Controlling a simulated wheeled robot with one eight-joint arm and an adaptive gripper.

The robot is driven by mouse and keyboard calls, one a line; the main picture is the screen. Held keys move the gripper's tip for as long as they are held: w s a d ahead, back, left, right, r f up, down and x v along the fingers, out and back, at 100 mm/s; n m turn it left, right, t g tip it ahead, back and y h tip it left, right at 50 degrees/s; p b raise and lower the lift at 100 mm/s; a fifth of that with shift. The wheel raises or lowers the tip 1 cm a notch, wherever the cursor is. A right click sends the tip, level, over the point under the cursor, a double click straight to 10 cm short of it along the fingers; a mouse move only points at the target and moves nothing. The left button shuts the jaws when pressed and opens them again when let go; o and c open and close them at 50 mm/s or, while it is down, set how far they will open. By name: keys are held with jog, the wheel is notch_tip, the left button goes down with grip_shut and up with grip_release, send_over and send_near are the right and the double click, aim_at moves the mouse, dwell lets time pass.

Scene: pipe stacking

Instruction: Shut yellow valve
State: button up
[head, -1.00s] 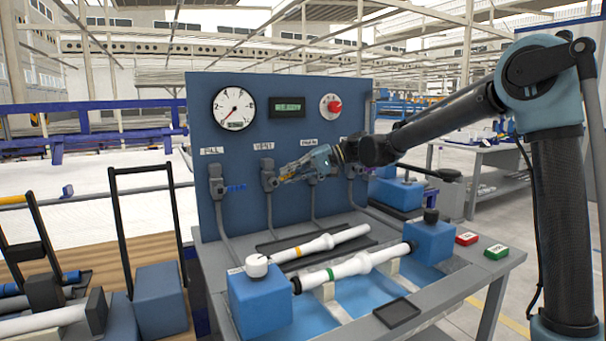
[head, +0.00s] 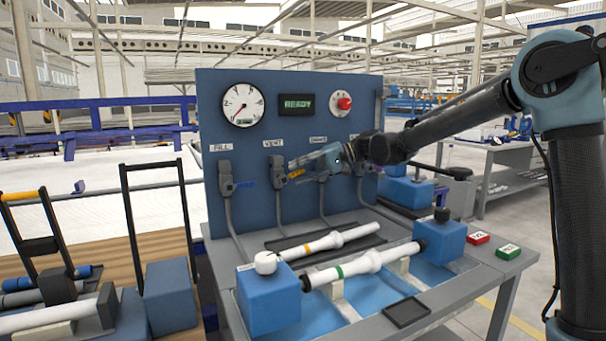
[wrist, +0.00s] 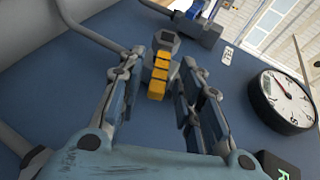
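The yellow valve is the one under the VENT label on the blue panel; its yellow handle (head: 296,174) sticks out to the right of the grey valve body (head: 276,172). In the wrist view the segmented yellow handle (wrist: 158,78) lies between my fingers, with the grey valve body (wrist: 163,42) beyond it. My gripper (head: 304,165) is at the handle in the head view, partly covering it. In the wrist view my gripper (wrist: 160,70) is open, with one finger on each side and visible gaps to the handle. I see no clear contact.
The FILL valve with a blue handle (head: 245,184) is left of the yellow valve. A gauge (head: 238,105), a display reading READY (head: 296,102) and a red knob (head: 344,103) sit above. White pipes (head: 365,262) lie on the bench below.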

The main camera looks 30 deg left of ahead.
jog(key=v, duration=1.2)
jog(key=shift+w, duration=0.1)
jog(key=shift+c, duration=0.6)
jog(key=shift+a+f, duration=0.1)
jog(key=shift+a, duration=0.05)
jog(key=c, duration=0.5)
jog(key=s+f+t+h, duration=0.1)
jog(key=s, duration=0.1)
jog(key=s+a+f+t+h, duration=0.1)
jog(key=s+h, duration=0.1)
jog(key=s+a+f+t+h, duration=0.1)
jog(key=s+f, duration=0.1)
jog(key=s, duration=0.1)
jog(key=shift+a+f+n+h, duration=0.1)
jog(key=shift+a+n+h, duration=0.1)
jog(key=shift+n+h, duration=0.1)
grip_shut()
jog(key=s+a+r+n+t+h, duration=0.1)
jog(key=s+a+r+n+t, duration=0.1)
jog(key=s+r+t, duration=0.35)
jog(key=s+a+r+n+t, duration=0.1)
jog(key=s+r+n+t, duration=0.15)
jog(key=r+t, duration=0.5)
jog(key=w+a+f+g, duration=0.1)
jog(key=w+a+f, duration=0.3)
jog(key=w+f, duration=0.2)
jog(key=shift+w+f, duration=0.25)
jog(key=shift+f, duration=1.15)
